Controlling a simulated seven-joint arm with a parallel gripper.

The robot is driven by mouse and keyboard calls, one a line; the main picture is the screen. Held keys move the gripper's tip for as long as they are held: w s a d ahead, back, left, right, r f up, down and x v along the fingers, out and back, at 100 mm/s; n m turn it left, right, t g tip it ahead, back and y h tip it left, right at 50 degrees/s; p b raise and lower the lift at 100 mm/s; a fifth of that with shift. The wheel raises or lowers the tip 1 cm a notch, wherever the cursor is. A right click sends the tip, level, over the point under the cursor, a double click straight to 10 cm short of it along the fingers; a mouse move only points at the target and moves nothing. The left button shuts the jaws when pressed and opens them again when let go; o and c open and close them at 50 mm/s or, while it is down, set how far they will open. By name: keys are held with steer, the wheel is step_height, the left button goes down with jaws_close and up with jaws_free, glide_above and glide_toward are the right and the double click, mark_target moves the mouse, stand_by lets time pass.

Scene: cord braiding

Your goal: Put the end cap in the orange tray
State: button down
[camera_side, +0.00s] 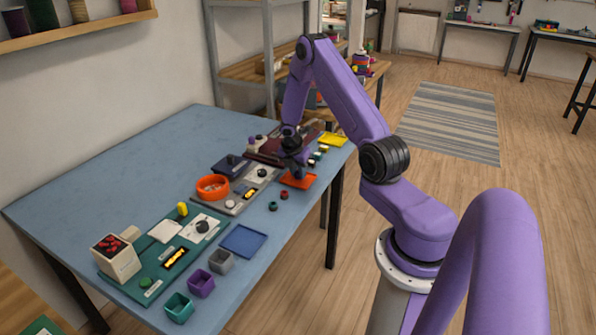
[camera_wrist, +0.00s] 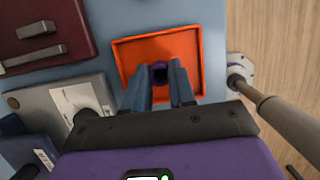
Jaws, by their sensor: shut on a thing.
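The orange tray (camera_side: 298,181) lies flat near the right edge of the blue table in the side view. It also fills the upper middle of the wrist view, where its rim (camera_wrist: 122,58) shows. My gripper (camera_wrist: 160,80) is over the tray, its two fingers shut on a small dark purple end cap (camera_wrist: 158,70). The cap looks hollow from above and appears within the tray's outline. I cannot tell if it touches the tray floor. In the side view my gripper (camera_side: 297,166) hides the cap and the tray's far part.
A round orange bowl (camera_side: 212,187) and a grey board (camera_side: 240,200) stand left of the tray. A yellow tray (camera_side: 333,139) lies behind it, and a blue tray (camera_side: 243,241) nearer the camera. Small teal and red pieces (camera_side: 284,195) lie close by. The table's left part is clear.

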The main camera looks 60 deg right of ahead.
steer(key=shift+f, duration=0.3)
stand_by(0.5)
steer(key=c, duration=0.9)
jaws_free()
steer(key=shift+o, duration=0.2)
step_height(320, 180, up, 11)
stand_by(0.3)
